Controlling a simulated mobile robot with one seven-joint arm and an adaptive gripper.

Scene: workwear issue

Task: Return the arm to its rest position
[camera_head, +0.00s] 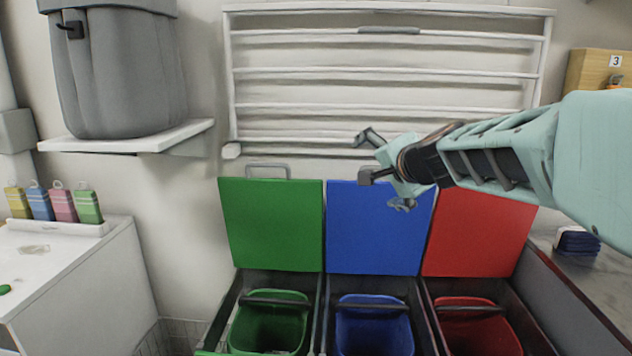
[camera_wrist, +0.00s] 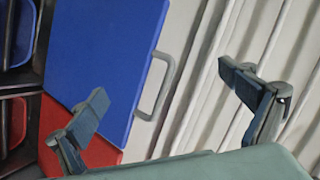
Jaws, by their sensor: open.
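My arm reaches in from the right in the head view. My gripper (camera_head: 368,156) is open and empty, held up in front of the wall, at the top of the blue lid (camera_head: 372,240). In the wrist view my gripper (camera_wrist: 165,100) shows its two fingers wide apart with nothing between them. Behind them are the blue lid (camera_wrist: 105,60), part of the red lid (camera_wrist: 85,135) and a grey handle (camera_wrist: 155,90).
Green (camera_head: 270,320), blue (camera_head: 374,325) and red (camera_head: 478,325) bins stand below with lids raised. A white rack (camera_head: 385,72) hangs on the wall. A grey container (camera_head: 125,75) sits on a shelf at left. A white cabinet (camera_head: 80,270) and a right-hand counter (camera_head: 600,275) flank the bins.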

